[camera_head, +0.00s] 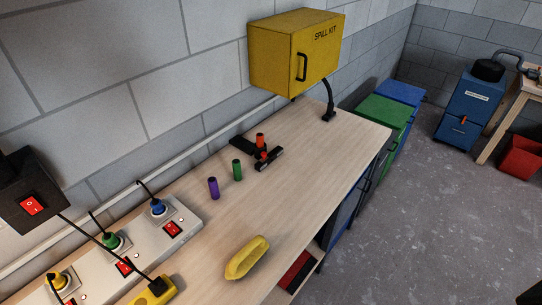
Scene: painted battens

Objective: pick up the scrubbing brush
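A yellow, oblong object with rounded ends (247,257) lies on the wooden workbench (310,165), close to its front edge. It looks like the scrubbing brush; bristles cannot be made out clearly. Its long side runs from lower left to upper right. Nothing touches it. Neither of my grippers is in view.
A purple cylinder (213,188), a green cylinder (237,170) and a black fixture with orange-red pieces (268,160) stand behind the brush. A socket panel (185,222) with plugs and cables is at left. A yellow spill kit cabinet (275,60) hangs above. Bench space right of the brush is clear.

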